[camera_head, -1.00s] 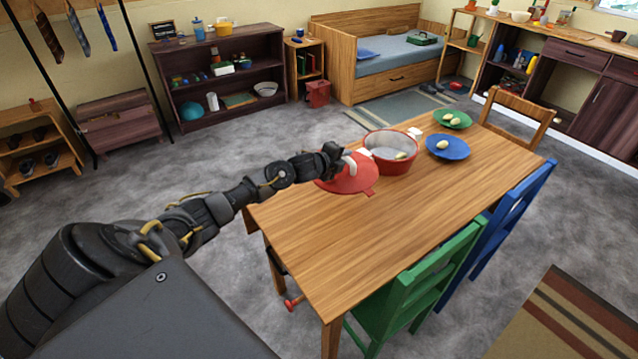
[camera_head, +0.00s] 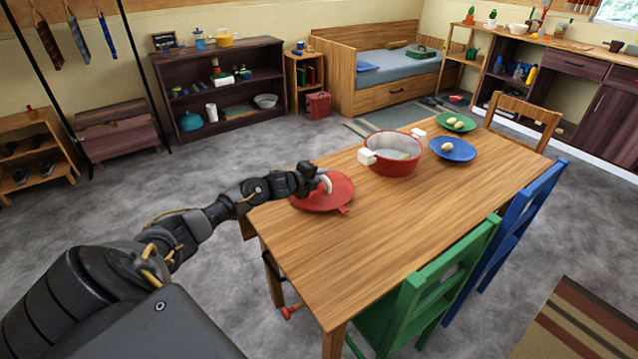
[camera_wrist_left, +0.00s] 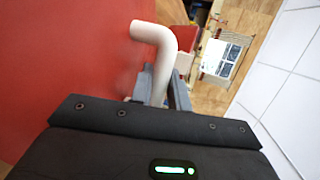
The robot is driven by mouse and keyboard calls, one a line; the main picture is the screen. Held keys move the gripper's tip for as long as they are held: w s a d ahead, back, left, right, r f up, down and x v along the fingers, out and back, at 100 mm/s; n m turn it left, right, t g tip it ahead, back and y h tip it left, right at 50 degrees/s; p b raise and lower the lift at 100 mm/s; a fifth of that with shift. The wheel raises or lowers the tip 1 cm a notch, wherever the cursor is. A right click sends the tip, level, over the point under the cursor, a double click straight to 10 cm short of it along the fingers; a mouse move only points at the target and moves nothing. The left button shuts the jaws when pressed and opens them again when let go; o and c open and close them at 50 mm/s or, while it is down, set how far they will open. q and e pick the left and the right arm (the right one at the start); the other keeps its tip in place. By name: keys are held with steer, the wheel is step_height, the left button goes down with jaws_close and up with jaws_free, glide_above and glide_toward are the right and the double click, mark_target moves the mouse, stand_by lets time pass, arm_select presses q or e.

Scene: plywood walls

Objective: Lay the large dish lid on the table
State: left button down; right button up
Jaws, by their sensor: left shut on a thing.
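The large dish lid (camera_head: 328,193) is red and round with a white handle. It is at the near left corner of the wooden table (camera_head: 390,225), low over the top or touching it; I cannot tell which. My left gripper (camera_head: 318,180) is shut on the lid's white handle. In the left wrist view, the bent handle (camera_wrist_left: 157,55) stands between the fingers (camera_wrist_left: 163,88), with the red lid (camera_wrist_left: 70,60) filling the left side. The red dish (camera_head: 392,156) stands uncovered on the table, right of the lid. My right gripper is not in view.
A blue plate (camera_head: 452,150) and a green plate (camera_head: 453,123) with pale food stand at the table's far end. A green chair (camera_head: 430,290) and a blue chair (camera_head: 515,235) line the right side. The table's front half is clear.

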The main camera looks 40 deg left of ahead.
arm_select(q)
steer(key=shift+f, duration=0.15)
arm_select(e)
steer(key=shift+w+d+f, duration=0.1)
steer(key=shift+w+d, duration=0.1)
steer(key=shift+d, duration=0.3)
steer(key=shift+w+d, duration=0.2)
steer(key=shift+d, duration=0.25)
arm_select(q)
steer(key=c, duration=1.6)
jaws_free()
steer(key=shift+o, duration=1.3)
steer(key=v, duration=1.2)
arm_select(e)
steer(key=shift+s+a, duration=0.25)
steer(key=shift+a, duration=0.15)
